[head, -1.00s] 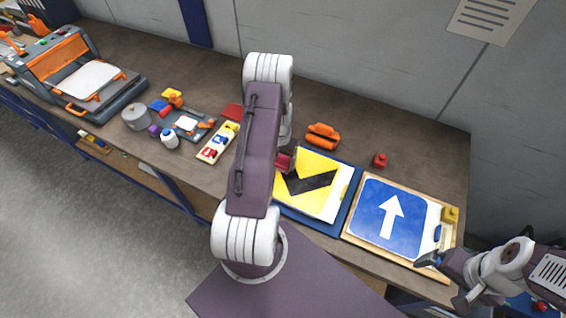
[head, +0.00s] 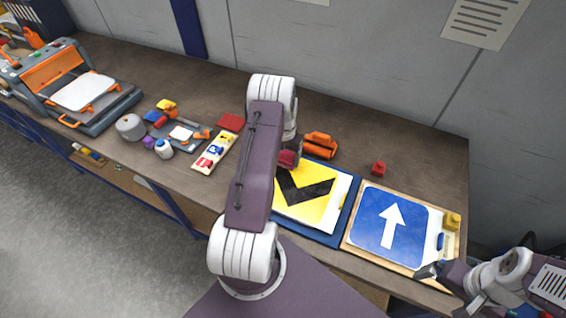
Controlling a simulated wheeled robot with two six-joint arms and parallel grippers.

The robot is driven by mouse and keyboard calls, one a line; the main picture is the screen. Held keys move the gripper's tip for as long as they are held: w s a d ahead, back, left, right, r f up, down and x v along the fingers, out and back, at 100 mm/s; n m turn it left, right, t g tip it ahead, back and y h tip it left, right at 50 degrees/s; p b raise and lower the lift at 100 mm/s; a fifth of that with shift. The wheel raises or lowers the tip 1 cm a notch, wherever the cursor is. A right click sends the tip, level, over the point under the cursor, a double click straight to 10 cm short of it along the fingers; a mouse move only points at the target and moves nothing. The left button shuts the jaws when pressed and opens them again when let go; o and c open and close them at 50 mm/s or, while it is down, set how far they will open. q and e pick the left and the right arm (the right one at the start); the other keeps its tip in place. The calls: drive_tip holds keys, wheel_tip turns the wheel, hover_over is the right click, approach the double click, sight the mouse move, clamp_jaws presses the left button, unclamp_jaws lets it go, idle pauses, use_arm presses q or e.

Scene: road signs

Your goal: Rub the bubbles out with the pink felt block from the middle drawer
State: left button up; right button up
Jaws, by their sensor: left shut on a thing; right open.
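A yellow sign with a black chevron (head: 318,207) lies on a blue board (head: 345,218) below the centre of the head view. My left gripper (head: 289,151) is shut on a reddish-pink block (head: 288,159), likely the pink felt block, at the sign's far left edge. My arm hides the sign's left part, and I cannot tell whether the block touches it. A blue sign with a white arrow (head: 372,219) lies on a wooden board (head: 352,246) to the right. My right gripper (head: 428,271) is open at that board's near right corner. Bubbles are too small to make out.
An orange roller-like tool (head: 320,145) and a red knobbed piece (head: 378,168) stand behind the boards. A strip of small coloured signs (head: 214,152), a grey roll (head: 130,127) and a white jar (head: 164,149) are left. A press (head: 85,95) stands far left.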

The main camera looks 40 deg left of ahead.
use_arm(q)
drive_tip(key=shift+w+a+f+b, duration=0.15)
drive_tip(key=shift+w+b, duration=0.1)
drive_tip(key=shift+w, duration=0.15)
drive_tip(key=shift+w+a+f+b, duration=0.1)
drive_tip(key=shift+w+b, duration=0.15)
drive_tip(key=shift+w, duration=0.1)
drive_tip(key=shift+w+a+r+b, duration=0.1)
drive_tip(key=shift+w+b, duration=0.1)
drive_tip(key=shift+w, duration=0.15)
drive_tip(key=shift+w+r+b, duration=0.1)
drive_tip(key=shift+w+b, duration=0.05)
drive_tip(key=shift+w, duration=0.15)
wheel_tip(320, 180, up, 4)
drive_tip(key=p, duration=0.3)
drive_tip(key=shift+w+r, duration=0.1)
drive_tip(key=shift+r, duration=0.1)
drive_tip(key=shift+r+p, duration=0.4)
drive_tip(key=shift+a+f, duration=0.1)
drive_tip(key=shift+f, duration=0.05)
